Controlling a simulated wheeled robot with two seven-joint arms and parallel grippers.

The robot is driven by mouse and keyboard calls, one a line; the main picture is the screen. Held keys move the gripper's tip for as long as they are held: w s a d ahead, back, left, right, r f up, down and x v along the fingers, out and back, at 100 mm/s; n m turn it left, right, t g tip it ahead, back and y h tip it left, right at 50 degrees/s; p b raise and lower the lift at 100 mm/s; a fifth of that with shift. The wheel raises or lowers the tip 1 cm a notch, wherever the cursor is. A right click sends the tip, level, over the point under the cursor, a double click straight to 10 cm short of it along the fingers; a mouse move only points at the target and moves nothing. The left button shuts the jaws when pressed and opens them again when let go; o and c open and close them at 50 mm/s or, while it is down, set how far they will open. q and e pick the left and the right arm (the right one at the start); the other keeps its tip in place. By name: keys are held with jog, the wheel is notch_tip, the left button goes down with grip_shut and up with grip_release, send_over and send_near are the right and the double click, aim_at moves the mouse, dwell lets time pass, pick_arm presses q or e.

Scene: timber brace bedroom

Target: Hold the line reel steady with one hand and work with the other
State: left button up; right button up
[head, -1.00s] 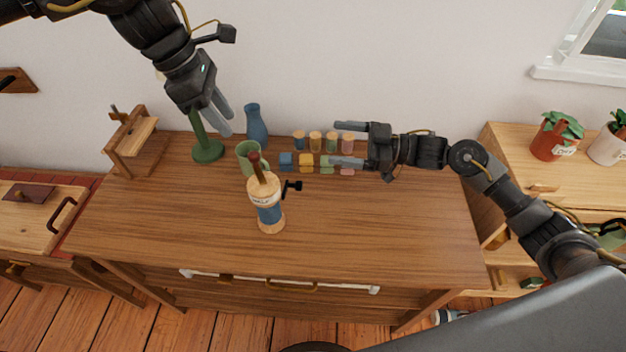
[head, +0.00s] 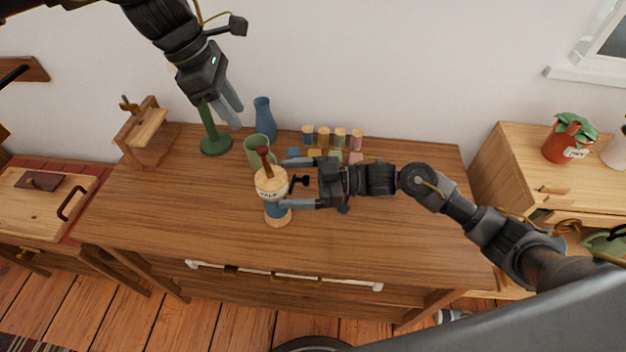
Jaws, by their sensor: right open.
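The line reel (head: 274,189) stands upright on the wooden desk, with a pale labelled top, a blue band, a brown upright grip and a black crank (head: 299,181) on its right side. My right gripper (head: 288,183) is open just right of the reel. Its two fingers point left, with the crank showing between them. The lower fingertip overlaps the reel's edge in the picture; whether it touches is unclear. My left gripper (head: 232,110) hangs at the upper left, above the back of the desk and away from the reel. Whether its fingers are apart is unclear.
A green mug (head: 256,150) stands close behind the reel. A blue vase (head: 265,119), a green stand (head: 214,144) and several small spools (head: 324,136) are at the back. A wooden rack (head: 148,136) is at the left. The desk's front right (head: 400,240) is clear.

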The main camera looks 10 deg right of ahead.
aim_at(270, 183)
jog(key=shift+w+a, duration=0.2)
jog(key=shift+a, duration=1.05)
jog(key=shift+w+a, duration=0.2)
jog(key=shift+a, duration=1.05)
jog(key=shift+c, duration=0.5)
